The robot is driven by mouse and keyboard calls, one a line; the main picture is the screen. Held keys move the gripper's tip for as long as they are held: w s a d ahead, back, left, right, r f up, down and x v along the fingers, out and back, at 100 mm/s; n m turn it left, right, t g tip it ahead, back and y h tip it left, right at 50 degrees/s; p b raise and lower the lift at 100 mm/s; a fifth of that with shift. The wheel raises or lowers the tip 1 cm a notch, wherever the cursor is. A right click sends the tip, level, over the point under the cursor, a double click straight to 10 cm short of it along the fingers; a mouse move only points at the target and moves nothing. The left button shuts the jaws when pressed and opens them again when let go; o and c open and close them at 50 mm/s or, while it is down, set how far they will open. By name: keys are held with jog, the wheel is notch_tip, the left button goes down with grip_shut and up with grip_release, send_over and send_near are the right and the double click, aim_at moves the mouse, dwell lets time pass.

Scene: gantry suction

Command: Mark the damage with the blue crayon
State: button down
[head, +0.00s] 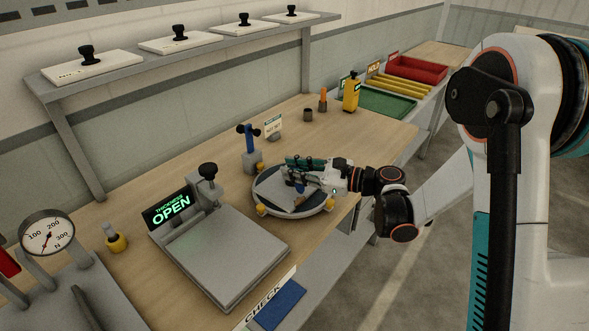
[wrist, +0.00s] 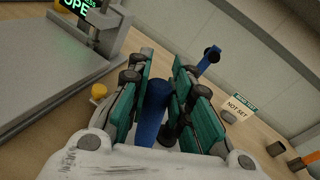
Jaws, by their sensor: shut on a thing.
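My gripper (head: 303,171) reaches in from the right, low over a round grey disc (head: 268,206) with yellow knobs at its rim. Its teal-padded fingers are shut on the blue crayon (wrist: 154,112), a thick blue cylinder between the pads in the wrist view. A small blue part of the crayon (head: 299,187) shows below the fingers in the head view. A small brownish patch shows on the disc under the gripper, too small to identify as the damage. I cannot tell whether the crayon tip touches the disc.
A grey plate fixture (head: 228,255) with a green "OPEN" display (head: 170,210) stands left of the disc. A blue post with a black knob (head: 249,138) and a "NOT SET" card (wrist: 237,108) stand behind it. A yellow bottle (head: 351,94) and green tray (head: 385,103) are farther back.

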jog(key=shift+f+b, duration=0.35)
jog(key=shift+f, duration=0.05)
dwell(0.7)
jog(key=shift+s+a+b, duration=0.3)
jog(key=shift+s+a, duration=0.45)
jog(key=shift+s, duration=0.2)
jog(key=shift+s+a+b, duration=0.25)
jog(key=shift+s+a, duration=0.5)
jog(key=shift+s, duration=0.2)
dwell(0.5)
dwell(0.3)
notch_tip(320, 180, up, 7)
jog(key=p, duration=0.4)
dwell(0.5)
jog(key=shift+w, duration=0.1)
